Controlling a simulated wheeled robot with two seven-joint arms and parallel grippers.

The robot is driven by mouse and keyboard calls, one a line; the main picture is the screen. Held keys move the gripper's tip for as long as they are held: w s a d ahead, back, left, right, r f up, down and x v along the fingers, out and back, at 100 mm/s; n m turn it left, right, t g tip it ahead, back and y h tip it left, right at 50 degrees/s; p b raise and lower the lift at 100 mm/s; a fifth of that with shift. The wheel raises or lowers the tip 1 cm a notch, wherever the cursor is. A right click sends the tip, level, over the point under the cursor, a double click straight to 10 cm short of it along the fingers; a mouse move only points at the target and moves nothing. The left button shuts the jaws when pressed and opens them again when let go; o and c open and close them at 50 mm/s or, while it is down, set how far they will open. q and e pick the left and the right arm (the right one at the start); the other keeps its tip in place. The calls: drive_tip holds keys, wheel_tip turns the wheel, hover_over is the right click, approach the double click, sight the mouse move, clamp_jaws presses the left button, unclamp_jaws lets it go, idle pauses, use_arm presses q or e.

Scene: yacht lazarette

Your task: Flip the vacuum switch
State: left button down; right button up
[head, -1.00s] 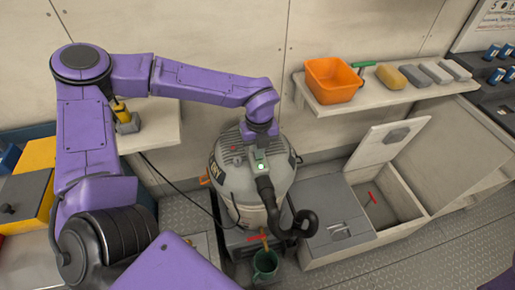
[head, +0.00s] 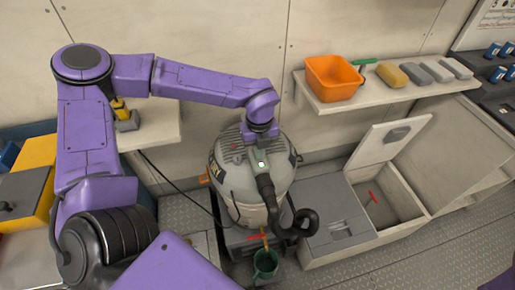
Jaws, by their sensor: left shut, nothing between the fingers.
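The vacuum (head: 238,185) is a grey drum-shaped canister with a black hose (head: 281,217), standing upright in the middle of the head view. A small green light (head: 261,164) glows on its top front, and a red spot shows on its lid. My left gripper (head: 257,143) points down over the lid, close behind the light. It is shut and empty. My wrist hides part of the lid, and I cannot make out the switch lever or whether the fingers touch it. My right gripper is out of view.
A shelf (head: 415,92) at the back right holds an orange bin (head: 334,78) and several blocks. An open-lidded locker (head: 390,200) stands right of the vacuum. A cable (head: 180,185) runs left.

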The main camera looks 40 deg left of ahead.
use_arm(q)
drive_tip(key=shift+r+p, duration=2.95)
drive_tip(key=shift+r, duration=0.5)
drive_tip(key=shift+f, duration=0.1)
